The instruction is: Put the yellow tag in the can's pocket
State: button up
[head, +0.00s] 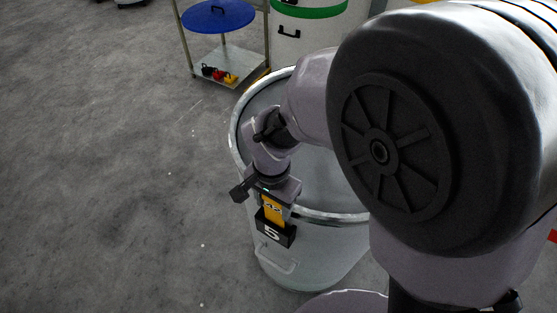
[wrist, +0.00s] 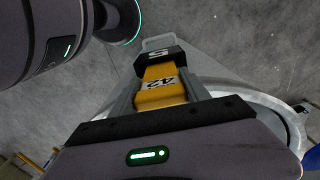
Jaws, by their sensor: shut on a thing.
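The yellow tag (head: 273,210), marked 42, is between the fingers of my gripper (head: 272,205), which is shut on it. The tag also shows in the wrist view (wrist: 163,86). The can (head: 305,257) is pale grey with a bright metal rim. A black pocket marked 5 (head: 273,234) is on its outer wall below the rim; it also shows in the wrist view (wrist: 158,54). The tag's lower end meets the pocket's upper edge in the picture. I cannot tell how far it is inside, as that end is hidden.
A trolley (head: 228,66) at the back carries a blue round lid (head: 218,16) and small black, red and yellow things on its lower shelf. A white can with a green band (head: 318,35) stands behind. A handle (head: 275,260) juts below the pocket. The floor at left is clear.

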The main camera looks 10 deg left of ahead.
jog(key=shift+f, duration=0.5)
jog(key=o, duration=1.4)
jog(key=shift+o, duration=0.2)
notch_tip(320, 180, up, 18)
jog(key=p, duration=0.4)
jog(key=shift+f, duration=0.2)
jog(key=shift+f, duration=0.1)
